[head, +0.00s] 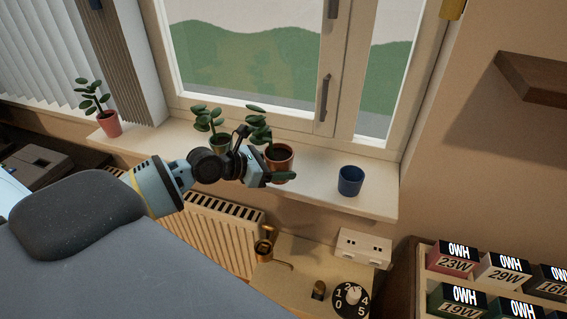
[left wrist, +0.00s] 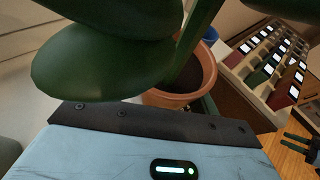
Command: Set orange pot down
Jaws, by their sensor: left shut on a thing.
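The orange pot (head: 283,163) holds a leafy green plant. In the head view it is at the windowsill (head: 320,190), upright or nearly so. My left gripper (head: 268,174) is shut on the orange pot from the left, with a finger across its lower front. I cannot tell whether the pot's base touches the sill. In the left wrist view the pot (left wrist: 180,95) shows its rim and dark soil, and large leaves hide much of it. A dark forked part at the right edge of that view may be my right gripper (left wrist: 303,146); its jaws are unclear.
A blue pot (head: 351,181) stands to the right on the sill, with bare sill between. A potted plant (head: 218,140) stands close on the left; a pink-red pot (head: 109,124) is farther left. A radiator (head: 215,235) and a cabinet with a dial (head: 351,299) are below.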

